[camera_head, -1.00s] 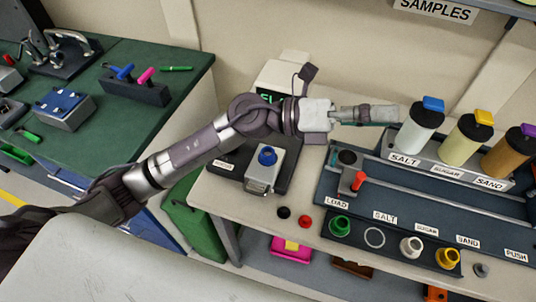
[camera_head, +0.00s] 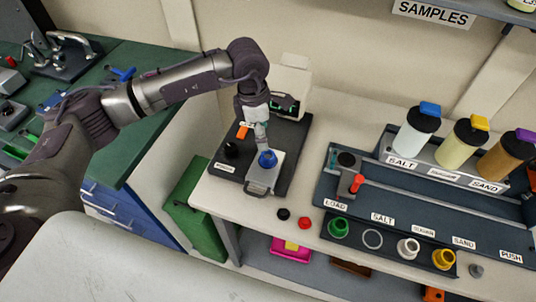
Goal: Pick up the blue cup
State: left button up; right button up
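The small blue cup (camera_head: 267,160) stands on a light grey sliding block (camera_head: 262,185) with a front handle, on the dark base plate of a bench device. My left gripper (camera_head: 263,148) points down from above, its fingertips at the back upper side of the cup. The fingers are small and seen edge-on, so I cannot tell whether they are open, shut or touching the cup. My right gripper is not in view.
The device (camera_head: 290,85) with a green display stands close behind my gripper. An orange lever and a black knob (camera_head: 232,149) are just left. A rack of coloured cups (camera_head: 390,243) and canisters labelled salt and sand are to the right.

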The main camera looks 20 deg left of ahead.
aim_at(267, 152)
pick_arm(q)
jog(key=shift+d+f, duration=0.15)
jog(key=shift+f, duration=0.8)
jog(key=shift+s+d+f+p, duration=0.1)
jog(key=shift+d+f+p, duration=0.1)
jog(key=shift+f+p, duration=0.4)
jog(key=f+p, duration=0.2)
jog(key=f, duration=0.1)
jog(key=shift+s+d+f, duration=0.1)
jog(key=shift+d+f, duration=0.1)
jog(key=shift+d, duration=0.2)
jog(key=shift+f, duration=0.45)
jog(key=shift+c, duration=0.2)
grip_shut()
jog(key=shift+r, duration=0.1)
